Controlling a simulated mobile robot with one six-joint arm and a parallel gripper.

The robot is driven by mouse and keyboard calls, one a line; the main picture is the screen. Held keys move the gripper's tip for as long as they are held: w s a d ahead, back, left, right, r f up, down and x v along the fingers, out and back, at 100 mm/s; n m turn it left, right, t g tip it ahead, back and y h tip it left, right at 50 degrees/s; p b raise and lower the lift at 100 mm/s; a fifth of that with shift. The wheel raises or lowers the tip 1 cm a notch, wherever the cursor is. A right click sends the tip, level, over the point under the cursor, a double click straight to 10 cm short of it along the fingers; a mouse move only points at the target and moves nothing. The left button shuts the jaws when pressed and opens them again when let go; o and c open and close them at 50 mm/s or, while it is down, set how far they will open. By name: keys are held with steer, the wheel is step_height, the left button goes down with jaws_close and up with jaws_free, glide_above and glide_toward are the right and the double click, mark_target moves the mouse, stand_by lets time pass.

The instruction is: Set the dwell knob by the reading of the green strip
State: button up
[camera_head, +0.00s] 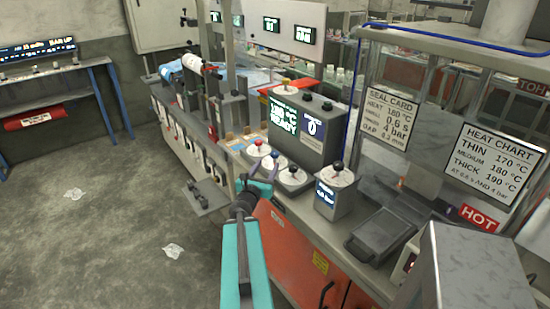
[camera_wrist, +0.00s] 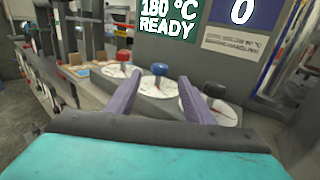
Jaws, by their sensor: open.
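A green display (camera_head: 284,115) on the grey control box reads 180 °C READY; it also shows in the wrist view (camera_wrist: 168,20). Round white dials sit in a row before it, with a red knob (camera_head: 259,143), a blue knob (camera_head: 275,154) and a black knob (camera_head: 293,169). No label shows which one is the dwell knob. My gripper (camera_head: 258,176) is open and empty over the row.
A separate small box (camera_head: 335,196) with a black-knobbed dial stands to the right. A seal card (camera_head: 388,115) lists heat 180 °C, 0.6 s and 4 bar. A heat chart (camera_head: 493,166) and a red HOT sign (camera_head: 478,217) are at right. The floor (camera_head: 110,230) at left is mostly clear.

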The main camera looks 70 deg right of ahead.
mark_target(273, 156)
steer(key=shift+d+b, duration=1.2)
steer(key=shift+b, duration=0.3)
steer(key=shift+w+d+r+p, duration=0.1)
steer(key=shift+d+p, duration=0.25)
steer(key=shift+d, duration=0.1)
steer(key=shift+w+d+p, duration=0.15)
steer(key=shift+d+p, duration=0.75)
steer(key=shift+d, duration=2.65)
steer(key=c, duration=1)
